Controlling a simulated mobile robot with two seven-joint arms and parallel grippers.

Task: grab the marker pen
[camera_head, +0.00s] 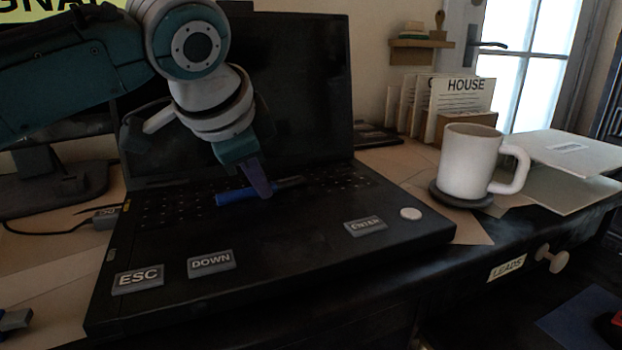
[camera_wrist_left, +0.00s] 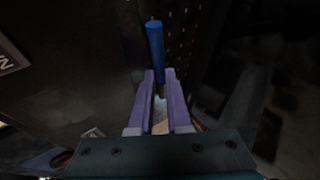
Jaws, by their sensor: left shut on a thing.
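The marker pen, with a blue body (camera_head: 236,195) and a dark end, lies along the laptop's keyboard in the head view. In the left wrist view its blue part (camera_wrist_left: 155,40) sticks out beyond the fingertips. My left gripper (camera_head: 262,190) comes down from above, its purple fingers shut on the pen around its middle. The fingers also show in the left wrist view (camera_wrist_left: 160,78). I cannot tell whether the pen still touches the keys. My right gripper is not clearly in view.
The black laptop (camera_head: 300,240) stands open on the desk, with ESC, DOWN and ENTER labels. A white mug (camera_head: 468,162) stands on a dark coaster to the right. Standing cards (camera_head: 462,95) and a flat pale folder (camera_head: 570,150) are behind and beside it. A cable lies left.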

